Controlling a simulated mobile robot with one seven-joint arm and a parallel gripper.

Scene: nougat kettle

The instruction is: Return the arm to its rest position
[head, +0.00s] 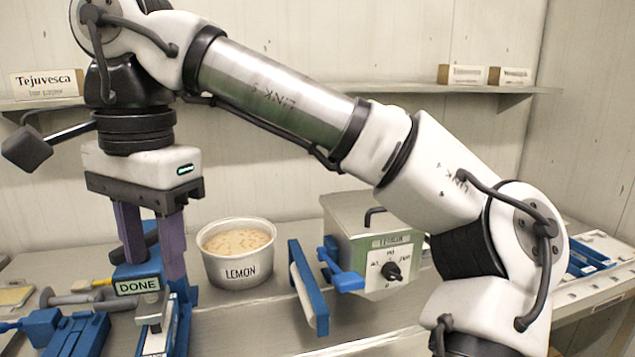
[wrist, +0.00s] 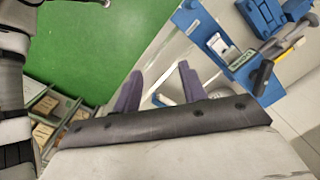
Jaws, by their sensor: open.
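My gripper (head: 154,268) hangs at the left of the head view, pointing down, with its two purple fingers apart and nothing seen between them. It is above or in front of a blue fixture with a "DONE" sign (head: 138,286); I cannot tell whether they touch. My arm stretches across the head view from lower right to upper left. In the wrist view my gripper (wrist: 160,88) shows both fingers spread, with a pale bench edge beyond them. A white tub marked "LEMON" (head: 238,272) with beige contents stands just right of the gripper.
A metal box with a dial (head: 390,271) and blue handle stands mid-bench, partly behind my arm. Blue fixtures (head: 64,335) and tools lie at left. A wall shelf (head: 440,88) runs behind my arm. The wrist view shows green floor (wrist: 85,50) and crates (wrist: 50,115).

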